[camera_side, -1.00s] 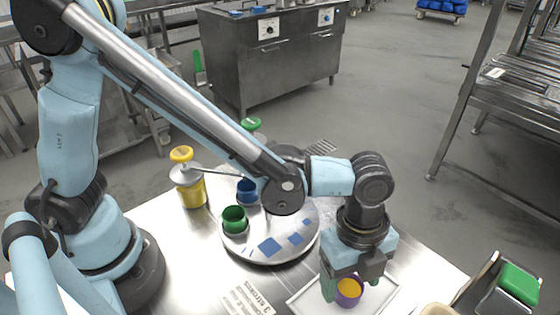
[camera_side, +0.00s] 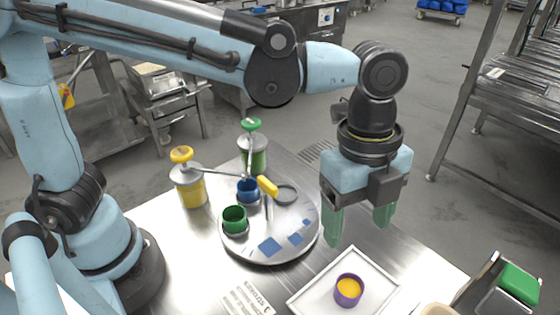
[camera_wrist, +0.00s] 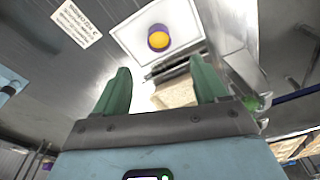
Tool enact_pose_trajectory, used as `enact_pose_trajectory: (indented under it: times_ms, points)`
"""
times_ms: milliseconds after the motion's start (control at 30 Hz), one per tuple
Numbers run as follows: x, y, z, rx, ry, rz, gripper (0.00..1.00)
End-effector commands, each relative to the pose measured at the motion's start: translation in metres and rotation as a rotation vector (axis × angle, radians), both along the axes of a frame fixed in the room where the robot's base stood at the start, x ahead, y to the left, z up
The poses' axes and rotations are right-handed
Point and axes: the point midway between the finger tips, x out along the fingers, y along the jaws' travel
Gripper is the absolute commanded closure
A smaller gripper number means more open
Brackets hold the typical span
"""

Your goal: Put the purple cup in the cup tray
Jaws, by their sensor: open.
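The purple cup (camera_side: 348,290) stands upright on the white cup tray (camera_side: 312,299), with something yellow-orange inside it. In the wrist view the cup (camera_wrist: 158,38) sits on the tray (camera_wrist: 126,40), beyond my fingertips. My gripper (camera_side: 358,228) has green fingers spread apart with nothing between them. It is above the tray and clear of the cup. The wrist view also shows the open fingers (camera_wrist: 160,82).
A round turntable (camera_side: 262,255) holds a green cup (camera_side: 234,220) and a blue cup (camera_side: 247,190). A yellow pump jar (camera_side: 191,190) and a green pump jar (camera_side: 254,150) stand behind. A green-topped device (camera_side: 519,283) is at the right. A printed label (camera_side: 246,299) lies at the front.

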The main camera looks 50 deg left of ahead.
Motion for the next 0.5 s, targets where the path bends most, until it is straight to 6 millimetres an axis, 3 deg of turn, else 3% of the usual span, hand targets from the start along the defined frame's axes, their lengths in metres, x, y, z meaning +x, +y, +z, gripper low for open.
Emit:
enact_pose_trajectory:
  times_ms: [167, 267, 500]
  points:
    - [0.015, 0.057, 0.008, -0.049, -0.065, 0.367, 0.28]
    - [0.021, 0.102, 0.01, -0.102, -0.118, 0.669, 0.28]
    - [0.016, 0.199, 0.002, -0.279, -0.236, 1.359, 0.28]
